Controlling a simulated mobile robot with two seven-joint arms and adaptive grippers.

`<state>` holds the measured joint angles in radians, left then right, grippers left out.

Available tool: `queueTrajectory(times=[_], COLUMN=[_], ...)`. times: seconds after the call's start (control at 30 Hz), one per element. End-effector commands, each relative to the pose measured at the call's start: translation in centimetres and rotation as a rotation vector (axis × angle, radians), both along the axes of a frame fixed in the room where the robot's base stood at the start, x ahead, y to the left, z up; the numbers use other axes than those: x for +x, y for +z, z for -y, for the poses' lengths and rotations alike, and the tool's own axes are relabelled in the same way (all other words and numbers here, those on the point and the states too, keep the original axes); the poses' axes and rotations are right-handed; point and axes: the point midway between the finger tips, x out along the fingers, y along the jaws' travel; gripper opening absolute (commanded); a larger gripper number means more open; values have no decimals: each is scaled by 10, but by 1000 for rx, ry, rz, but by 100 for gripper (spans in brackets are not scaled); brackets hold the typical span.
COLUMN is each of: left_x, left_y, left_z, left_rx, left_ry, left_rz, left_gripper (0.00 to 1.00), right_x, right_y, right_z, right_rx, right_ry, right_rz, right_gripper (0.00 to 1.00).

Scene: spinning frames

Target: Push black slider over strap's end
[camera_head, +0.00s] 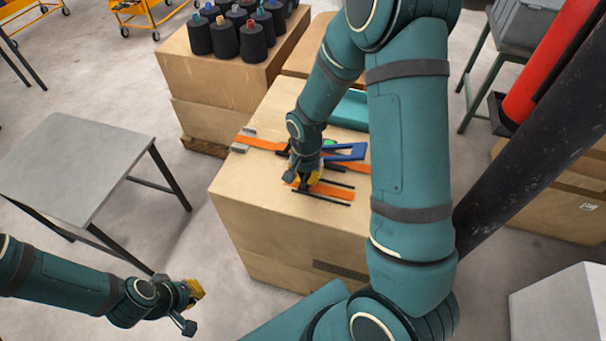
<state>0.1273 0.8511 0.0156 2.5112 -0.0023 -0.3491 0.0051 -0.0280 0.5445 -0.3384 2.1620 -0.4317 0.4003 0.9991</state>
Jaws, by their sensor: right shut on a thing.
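An orange strap (263,143) lies across the top of the large cardboard box, with grey blocks (240,148) at its left end. A dark piece (335,167) lies along its line further right. A shorter orange piece (335,191) lies nearer me between two thin black bars (325,199). My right gripper (303,183) points down at the left end of this orange piece. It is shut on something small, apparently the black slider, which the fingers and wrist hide. My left gripper (190,305) hangs over the floor at lower left, away from the box; its jaw opening is unclear.
A blue frame-like object (345,152), a green round thing (330,143) and a teal tray (350,110) sit close behind my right gripper. The cardboard box (250,200) has bare top at front left. Dark spools (253,42) stand behind. A grey table (80,165) is left.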

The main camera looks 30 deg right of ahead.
Motion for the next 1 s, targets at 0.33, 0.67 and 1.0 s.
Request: queueTrajectory(times=[0.33, 0.67, 1.0], left_x=[0, 0, 0], left_y=[-2, -2, -2], left_z=[0, 0, 0], left_rx=[0, 0, 0], left_ry=[0, 0, 0], left_rz=[1, 1, 1], left_gripper=[0, 0, 0], right_x=[-67, -84, -84], right_y=[-1, -2, -1], right_z=[57, 70, 70], right_rx=[0, -1, -1], right_ry=[-8, -3, -4], right_rz=[-6, -7, -7], right_gripper=[0, 0, 39])
